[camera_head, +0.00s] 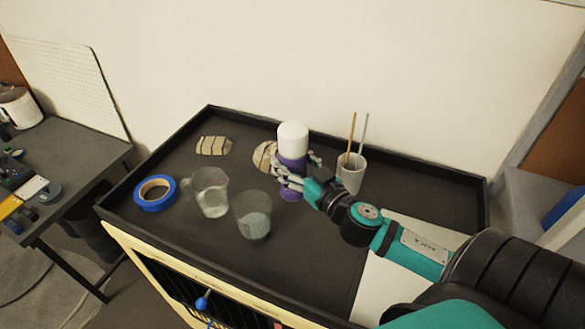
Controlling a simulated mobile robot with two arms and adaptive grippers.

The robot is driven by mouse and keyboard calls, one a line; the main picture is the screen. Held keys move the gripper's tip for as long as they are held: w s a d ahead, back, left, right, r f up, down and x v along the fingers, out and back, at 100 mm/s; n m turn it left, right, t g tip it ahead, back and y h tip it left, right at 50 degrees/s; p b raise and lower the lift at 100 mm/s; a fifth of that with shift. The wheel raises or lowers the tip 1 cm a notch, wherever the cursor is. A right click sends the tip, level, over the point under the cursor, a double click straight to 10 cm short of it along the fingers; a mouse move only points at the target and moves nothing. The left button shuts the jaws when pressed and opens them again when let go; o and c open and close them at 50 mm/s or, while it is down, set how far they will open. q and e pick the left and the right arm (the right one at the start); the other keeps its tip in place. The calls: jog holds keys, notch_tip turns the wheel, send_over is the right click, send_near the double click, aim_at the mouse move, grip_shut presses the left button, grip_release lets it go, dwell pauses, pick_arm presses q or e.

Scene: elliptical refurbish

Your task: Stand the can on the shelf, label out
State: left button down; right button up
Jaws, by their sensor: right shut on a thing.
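A can (292,143) with a white cap and a purple body stands upright on or just above the dark rimmed top of the unit (305,245). My right gripper (290,177) reaches in from the right and is shut around the can's body. Its fingers cover part of the purple side, so I cannot make out a label or which way it faces. I cannot tell whether the can's base touches the surface. My left gripper is not in view.
A cup with two brushes (351,174) stands close right of the gripper. A clear jug (210,192) and a clear cup (253,216) stand front left. Blue tape (155,193) lies at the left, striped pieces (214,145) behind. White paper (395,280) lies under my arm.

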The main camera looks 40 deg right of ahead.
jog(key=shift+f, duration=1.65)
jog(key=shift+f, duration=0.25)
jog(key=o, duration=1.6)
jog(key=shift+s+r, duration=0.1)
